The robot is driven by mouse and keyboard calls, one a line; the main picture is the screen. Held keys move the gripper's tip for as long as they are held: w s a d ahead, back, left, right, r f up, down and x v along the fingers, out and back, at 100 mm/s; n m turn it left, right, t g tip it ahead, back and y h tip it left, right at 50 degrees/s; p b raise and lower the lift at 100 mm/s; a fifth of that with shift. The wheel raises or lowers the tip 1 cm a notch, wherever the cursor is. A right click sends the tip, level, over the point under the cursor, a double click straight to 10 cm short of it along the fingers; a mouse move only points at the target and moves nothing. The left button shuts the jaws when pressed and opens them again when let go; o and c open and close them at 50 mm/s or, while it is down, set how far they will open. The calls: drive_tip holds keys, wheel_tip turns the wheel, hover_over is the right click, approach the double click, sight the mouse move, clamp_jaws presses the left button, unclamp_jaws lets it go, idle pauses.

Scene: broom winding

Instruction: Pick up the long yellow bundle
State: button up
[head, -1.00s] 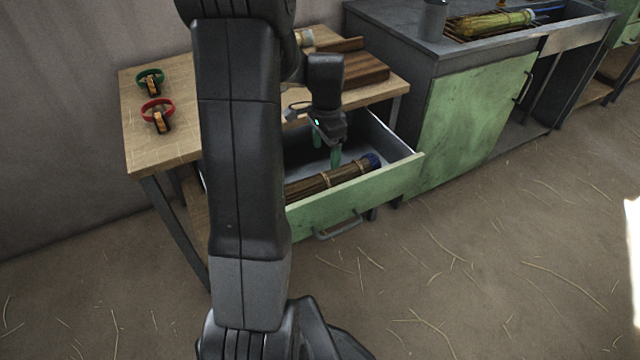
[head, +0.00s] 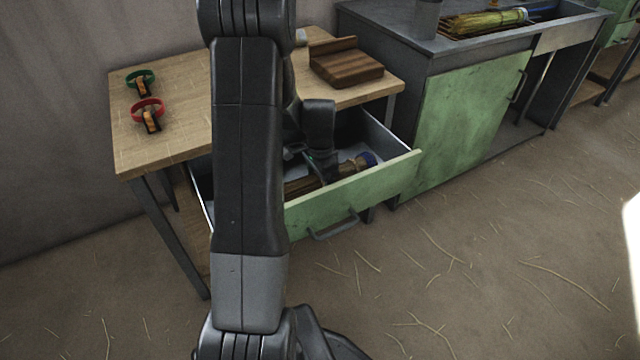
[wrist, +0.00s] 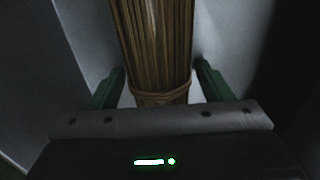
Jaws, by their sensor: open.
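A long brown straw bundle (head: 346,170) with a blue end lies in the open green-fronted drawer (head: 355,193). In the wrist view the bundle (wrist: 158,45), tied with a band, runs between the green fingers of my gripper (wrist: 160,82). The gripper is open, with one finger on each side and a visible gap at each. In the head view my gripper (head: 318,168) is down inside the drawer, its fingertips hidden. A yellow bundle (head: 485,20) lies apart in the recess of the counter at the upper right.
The wooden table (head: 185,110) above the drawer holds a green ring (head: 140,78), a red ring (head: 148,108) and a dark wooden block (head: 345,68). The grey counter (head: 400,38) with a green door (head: 470,115) stands right of the drawer. The floor in front is mostly clear.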

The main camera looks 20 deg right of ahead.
drive_tip(key=shift+r, duration=0.1)
drive_tip(key=c, duration=1.2)
